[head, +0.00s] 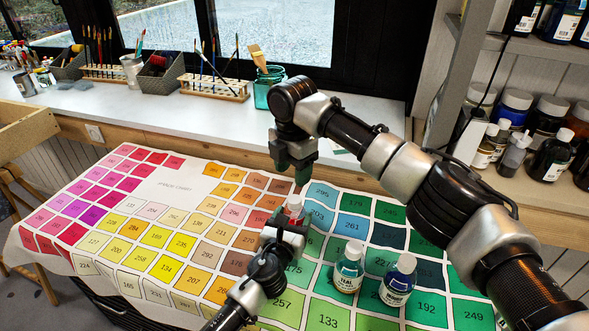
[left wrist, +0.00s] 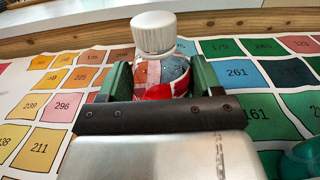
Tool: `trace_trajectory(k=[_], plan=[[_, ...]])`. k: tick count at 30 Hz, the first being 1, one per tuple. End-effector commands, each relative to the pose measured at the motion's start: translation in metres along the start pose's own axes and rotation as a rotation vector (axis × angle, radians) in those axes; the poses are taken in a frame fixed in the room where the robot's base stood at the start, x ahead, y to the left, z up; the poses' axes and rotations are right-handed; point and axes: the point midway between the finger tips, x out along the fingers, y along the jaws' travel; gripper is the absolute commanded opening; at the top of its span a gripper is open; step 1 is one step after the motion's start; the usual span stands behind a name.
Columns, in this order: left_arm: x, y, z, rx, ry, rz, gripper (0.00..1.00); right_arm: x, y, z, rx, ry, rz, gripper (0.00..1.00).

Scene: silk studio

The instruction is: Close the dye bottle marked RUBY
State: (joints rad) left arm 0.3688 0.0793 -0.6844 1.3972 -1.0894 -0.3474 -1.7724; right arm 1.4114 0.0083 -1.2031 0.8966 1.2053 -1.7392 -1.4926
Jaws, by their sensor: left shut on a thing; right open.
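My left gripper (head: 288,222) is shut on a small clear bottle with red contents (left wrist: 172,90), holding it upright over the colour chart. A white cap (left wrist: 153,33) sits at the top of the bottle's neck; I cannot tell whether it is screwed tight. In the head view the white cap (head: 295,202) shows just above the left fingers, which hide most of the bottle. No RUBY lettering can be read on it. My right gripper (head: 294,172) is open and empty, pointing down just above the cap.
Shelves of bottles (head: 550,155) are at far right. The windowsill holds brushes and a teal jar (head: 268,88). The chart's left side is clear.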

Motion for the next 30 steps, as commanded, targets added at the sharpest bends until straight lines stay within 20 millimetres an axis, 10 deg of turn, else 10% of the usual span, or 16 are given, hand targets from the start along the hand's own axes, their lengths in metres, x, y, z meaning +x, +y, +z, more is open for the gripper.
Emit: trace_trajectory(k=[18,30], plan=[[0.000,0.000,0.000,-0.001,0.001,0.000,0.00,0.005,-0.003,0.002,-0.118,0.008,-0.011,0.55],[0.000,0.000,0.000,-0.001,0.001,0.000,0.00,0.060,-0.004,0.002,-0.116,0.008,-0.012,0.55]])
